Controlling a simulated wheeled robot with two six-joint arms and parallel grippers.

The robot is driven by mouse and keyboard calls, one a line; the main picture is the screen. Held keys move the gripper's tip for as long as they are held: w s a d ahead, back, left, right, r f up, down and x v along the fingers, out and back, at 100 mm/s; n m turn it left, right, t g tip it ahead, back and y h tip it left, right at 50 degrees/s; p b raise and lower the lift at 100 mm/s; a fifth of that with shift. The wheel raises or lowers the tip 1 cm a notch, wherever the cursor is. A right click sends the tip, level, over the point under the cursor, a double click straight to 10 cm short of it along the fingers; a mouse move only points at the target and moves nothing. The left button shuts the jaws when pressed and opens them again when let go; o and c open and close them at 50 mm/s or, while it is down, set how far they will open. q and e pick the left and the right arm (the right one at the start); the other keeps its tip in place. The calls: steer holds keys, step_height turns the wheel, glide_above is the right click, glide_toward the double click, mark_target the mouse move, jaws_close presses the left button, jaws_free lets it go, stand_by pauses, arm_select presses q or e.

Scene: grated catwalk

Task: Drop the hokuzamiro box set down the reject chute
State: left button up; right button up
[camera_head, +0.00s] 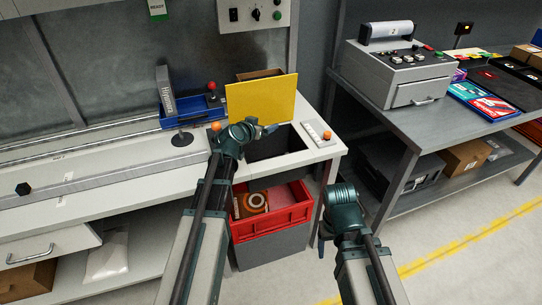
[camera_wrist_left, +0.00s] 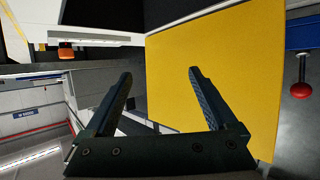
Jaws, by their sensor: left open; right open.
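A yellow panel (camera_head: 262,97) stands raised at the back of a dark square opening (camera_head: 268,147) in the bench; I take these for the reject chute and its flap. My left gripper (camera_head: 268,129) is at the opening, in front of the panel. In the left wrist view the gripper (camera_wrist_left: 160,72) is open and empty, with the yellow panel (camera_wrist_left: 225,65) beyond its fingers. My right gripper (camera_head: 322,243) hangs low right of the red bin, its fingers mostly hidden. An orange-and-brown item with a round mark (camera_head: 252,203) lies in the red bin (camera_head: 272,228). I cannot read any hokuzamiro label.
A blue tray (camera_head: 185,118) with a grey upright piece (camera_head: 165,88) stands left of the opening. A small switch box (camera_head: 319,133) sits to its right. The right bench holds a grey machine (camera_head: 400,75) and several flat colourful boxes (camera_head: 482,98). The floor between benches is clear.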

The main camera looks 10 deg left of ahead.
arm_select(q)
steer(key=p+v, duration=0.3)
steer(key=v, duration=0.8)
steer(key=shift+s+p, duration=0.15)
steer(key=shift+p, duration=0.2)
steer(key=s+d+f+m+g+h+p, duration=0.1)
steer(key=s+d+g, duration=0.1)
steer(key=d, duration=0.3)
steer(key=s+d+f+m+g+h+p, duration=0.1)
steer(key=s+d+f+g, duration=0.1)
steer(key=d, duration=0.3)
steer(key=s+d+f+g+y+p, duration=0.1)
steer(key=s+d+g+y+p, duration=0.1)
steer(key=s, duration=0.8)
steer(key=s+d+f+g+y+p, duration=0.2)
steer(key=s+d+g+y+p, duration=0.1)
steer(key=s+d+g, duration=0.4)
steer(key=s+y, duration=0.1)
steer(key=s, duration=0.1)
steer(key=shift+s+f+g, duration=0.25)
steer(key=shift+s+g, duration=0.05)
steer(key=shift+s, duration=0.05)
steer(key=shift+d, duration=0.15)
